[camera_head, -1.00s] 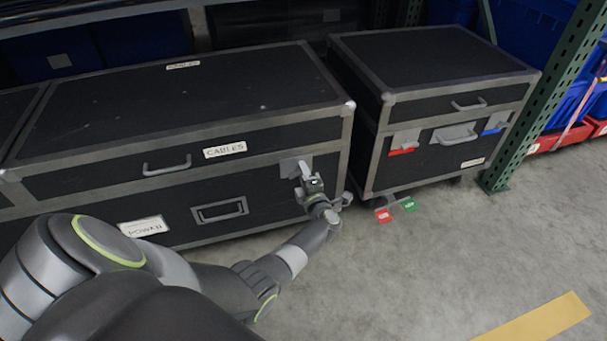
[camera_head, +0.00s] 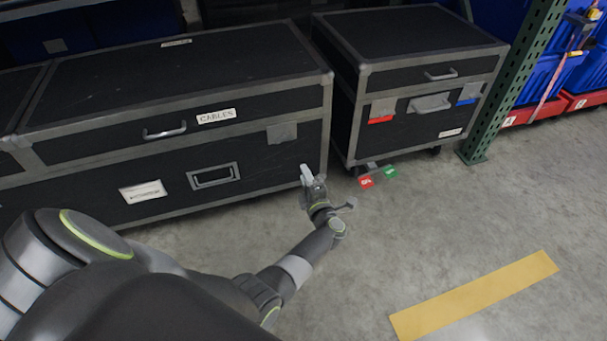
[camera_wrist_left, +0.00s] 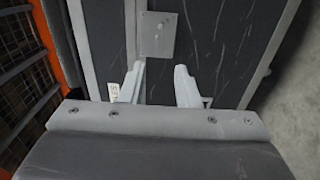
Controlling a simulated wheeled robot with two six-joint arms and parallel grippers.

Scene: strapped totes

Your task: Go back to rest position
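My left gripper (camera_head: 308,176) is in front of the large black case (camera_head: 190,85) labelled CABLES, near its lower right corner. In the left wrist view, the two pale fingers of the left gripper (camera_wrist_left: 160,85) stand apart with nothing between them, so it is open. A grey metal plate (camera_head: 282,133) on the case front is clear of the gripper; the plate also shows in the left wrist view (camera_wrist_left: 158,36), just beyond the fingertips. My right gripper is not in view.
A smaller black case (camera_head: 420,85) with red and blue tabs stands to the right. Red (camera_head: 366,182) and green (camera_head: 390,172) tags lie by its foot. A green rack post (camera_head: 510,85) and blue totes (camera_head: 545,80) are farther right. Concrete floor with a yellow stripe (camera_head: 475,297) is open in front.

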